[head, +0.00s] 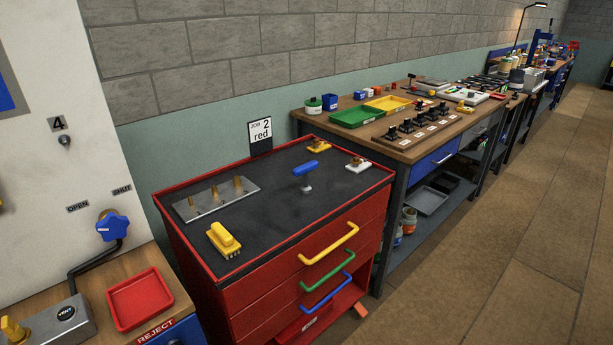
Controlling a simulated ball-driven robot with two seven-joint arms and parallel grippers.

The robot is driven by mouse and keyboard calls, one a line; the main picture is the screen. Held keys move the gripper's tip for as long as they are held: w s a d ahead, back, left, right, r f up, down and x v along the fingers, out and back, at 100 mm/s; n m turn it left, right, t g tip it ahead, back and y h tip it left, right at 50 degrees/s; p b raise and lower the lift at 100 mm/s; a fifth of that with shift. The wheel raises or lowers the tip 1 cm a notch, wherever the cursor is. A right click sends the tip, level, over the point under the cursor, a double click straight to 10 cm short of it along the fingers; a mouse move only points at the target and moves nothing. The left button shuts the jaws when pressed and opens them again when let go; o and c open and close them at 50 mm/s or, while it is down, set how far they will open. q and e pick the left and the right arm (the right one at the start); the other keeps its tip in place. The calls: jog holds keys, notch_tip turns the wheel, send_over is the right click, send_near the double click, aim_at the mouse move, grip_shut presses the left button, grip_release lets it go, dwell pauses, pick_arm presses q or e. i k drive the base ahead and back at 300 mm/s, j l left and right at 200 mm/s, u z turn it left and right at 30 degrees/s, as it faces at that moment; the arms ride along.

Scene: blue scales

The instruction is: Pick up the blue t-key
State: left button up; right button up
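The blue t-key (305,169) is on the black top of the red drawer cabinet (263,264), right of the middle. Its blue crossbar is uppermost and tilts slightly up to the right. A short grey part shows below the crossbar; I cannot tell whether it is the key's shaft or a holder. Nothing touches the crossbar. Neither of my grippers is in view.
On the cabinet top are a metal plate with brass pegs (217,197), a yellow brush-like block (223,240), a yellow piece (319,146) and a white piece (358,165). A raised red rim edges the top. A "JOB 2 red" sign (260,135) stands behind.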

aim_at(305, 190)
jog(key=i+l+u, duration=0.45)
jog(key=i+l, duration=0.45)
